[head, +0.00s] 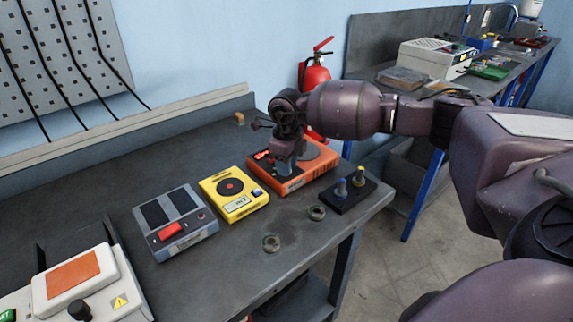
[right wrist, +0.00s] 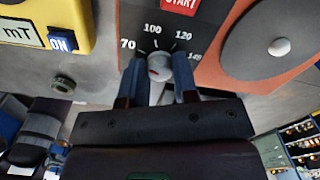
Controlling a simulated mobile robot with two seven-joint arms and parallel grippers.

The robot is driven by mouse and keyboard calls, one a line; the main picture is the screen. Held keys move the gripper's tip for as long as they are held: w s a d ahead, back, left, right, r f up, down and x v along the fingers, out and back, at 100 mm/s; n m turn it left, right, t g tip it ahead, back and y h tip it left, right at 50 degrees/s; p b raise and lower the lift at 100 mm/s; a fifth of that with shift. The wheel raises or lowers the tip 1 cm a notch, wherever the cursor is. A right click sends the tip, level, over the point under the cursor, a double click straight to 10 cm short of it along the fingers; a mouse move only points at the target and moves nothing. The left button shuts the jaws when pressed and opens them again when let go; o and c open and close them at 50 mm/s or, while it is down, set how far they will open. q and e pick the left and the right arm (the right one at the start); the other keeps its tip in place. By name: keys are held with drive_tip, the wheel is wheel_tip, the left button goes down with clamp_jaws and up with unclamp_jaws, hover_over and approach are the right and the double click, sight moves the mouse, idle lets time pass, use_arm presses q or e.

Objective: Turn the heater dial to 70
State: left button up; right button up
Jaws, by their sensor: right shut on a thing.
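The heater is an orange unit (head: 312,172) with a dark round plate on top, near the bench's right end. In the right wrist view its dark dial panel shows the numbers 70, 100, 120 and 140 and a red START label (right wrist: 180,4). The grey dial knob (right wrist: 159,66) has a small red mark; I cannot tell for sure which number it points to. My right gripper (right wrist: 157,84) is shut on the knob, one blue-grey finger on each side. In the head view the right gripper (head: 285,167) hides the knob. My left gripper is not in view.
A yellow device (head: 248,206) with a blue ON switch stands left of the heater, then a grey device (head: 160,214) with a red switch. A black block with two posts (head: 341,200) is close on the right.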

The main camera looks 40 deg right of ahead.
drive_tip(key=shift+r, duration=0.1)
drive_tip(key=o, duration=0.9)
wheel_tip(320, 180, up, 11)
drive_tip(key=shift+f+p, duration=0.1)
drive_tip(key=shift+p, duration=0.25)
drive_tip(key=shift+s+f, duration=0.1)
idle(0.4)
